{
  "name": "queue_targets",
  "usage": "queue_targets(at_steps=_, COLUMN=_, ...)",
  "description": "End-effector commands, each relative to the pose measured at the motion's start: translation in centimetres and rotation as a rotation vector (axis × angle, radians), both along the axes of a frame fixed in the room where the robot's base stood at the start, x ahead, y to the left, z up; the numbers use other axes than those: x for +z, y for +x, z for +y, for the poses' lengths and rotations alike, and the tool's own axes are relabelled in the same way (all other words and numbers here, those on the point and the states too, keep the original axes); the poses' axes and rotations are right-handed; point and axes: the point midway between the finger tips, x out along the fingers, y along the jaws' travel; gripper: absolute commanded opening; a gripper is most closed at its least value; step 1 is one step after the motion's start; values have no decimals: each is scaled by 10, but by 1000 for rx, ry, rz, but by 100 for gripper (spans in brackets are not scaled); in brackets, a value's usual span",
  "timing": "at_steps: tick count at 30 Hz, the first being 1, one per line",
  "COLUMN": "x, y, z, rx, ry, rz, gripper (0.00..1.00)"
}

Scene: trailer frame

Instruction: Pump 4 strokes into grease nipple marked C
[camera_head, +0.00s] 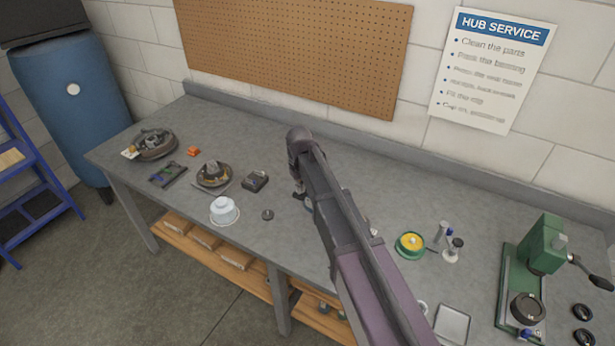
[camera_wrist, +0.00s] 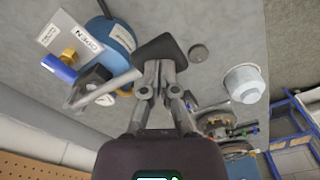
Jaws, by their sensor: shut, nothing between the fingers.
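My gripper (camera_wrist: 160,85) is shut and empty, over the grey bench in the wrist view. A dark flat piece (camera_wrist: 158,47) shows at its fingertips; I cannot tell whether it is a fingertip part or an object beyond. To its left are a pale plate marked OPEN (camera_wrist: 82,36), a brass knob (camera_wrist: 68,55), a blue cylinder (camera_wrist: 59,69), a pale rod (camera_wrist: 105,90) and a blue round body (camera_wrist: 122,37) with a label. In the head view my arm hides most of that spot. I cannot make out a nipple marked C or identify a grease pump.
On the bench (camera_head: 345,165) stand a white pot (camera_head: 224,211), a dark disc (camera_head: 267,214), a dark box (camera_head: 255,181) and two hub-like parts (camera_head: 213,174) (camera_head: 155,145). To the right are a green-yellow reel (camera_head: 410,245) and a green press (camera_head: 543,246). A wall closes the back.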

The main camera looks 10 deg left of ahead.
Motion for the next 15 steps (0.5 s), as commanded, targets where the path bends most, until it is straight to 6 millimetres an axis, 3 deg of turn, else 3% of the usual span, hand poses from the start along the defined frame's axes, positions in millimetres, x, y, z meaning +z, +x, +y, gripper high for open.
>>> queue_targets(at_steps=15, x=-18, y=-1, z=0, rx=0, ry=0, rz=0, gripper=0)
